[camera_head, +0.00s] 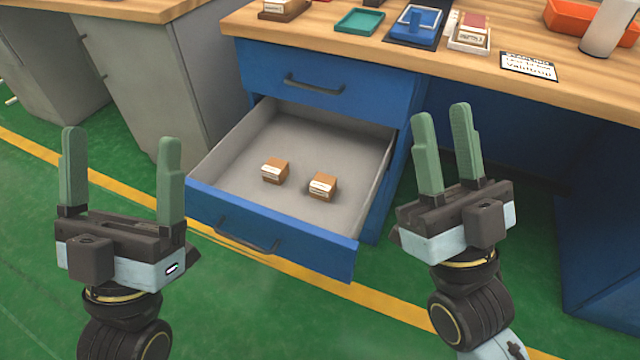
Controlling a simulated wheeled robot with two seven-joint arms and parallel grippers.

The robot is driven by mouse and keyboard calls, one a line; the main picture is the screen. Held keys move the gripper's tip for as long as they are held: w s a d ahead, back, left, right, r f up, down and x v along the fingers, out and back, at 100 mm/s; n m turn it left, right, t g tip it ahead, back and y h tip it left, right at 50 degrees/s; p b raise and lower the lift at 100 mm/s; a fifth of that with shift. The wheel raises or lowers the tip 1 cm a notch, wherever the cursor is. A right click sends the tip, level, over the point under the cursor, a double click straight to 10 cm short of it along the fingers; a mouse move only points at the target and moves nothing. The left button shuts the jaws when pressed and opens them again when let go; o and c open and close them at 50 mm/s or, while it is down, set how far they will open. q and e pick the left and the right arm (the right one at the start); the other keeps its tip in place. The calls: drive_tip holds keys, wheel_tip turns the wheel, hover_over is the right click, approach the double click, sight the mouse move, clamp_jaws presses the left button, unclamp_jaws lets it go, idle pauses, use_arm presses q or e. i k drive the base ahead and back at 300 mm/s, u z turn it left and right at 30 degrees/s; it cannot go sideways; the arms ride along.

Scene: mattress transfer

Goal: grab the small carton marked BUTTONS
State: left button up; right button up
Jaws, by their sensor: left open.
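Two small brown cartons with white labels lie in an open blue drawer (222,200). The left carton (276,170) and the right carton (323,186) stand apart on the grey drawer floor. Another small brown carton (284,8) with a label sits on the table top at the upper edge. The labels are too small to read, so I cannot tell which is marked BUTTONS. My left gripper (121,172) is open and empty, left of the drawer. My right gripper (444,150) has its fingers apart and is empty, right of the drawer.
The wooden table top (330,55) holds a green tray (360,21), a blue item (414,25), a labelled box (470,33), a sign (528,67) and an orange tray (570,18). A shut drawer (320,80) is above the open one. Green floor surrounds the cabinet.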

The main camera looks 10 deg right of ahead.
sight(275, 171)
drive_tip(key=k, duration=0.65)
drive_tip(key=u, duration=0.45)
drive_tip(key=i, duration=1.75)
drive_tip(key=z, duration=0.85)
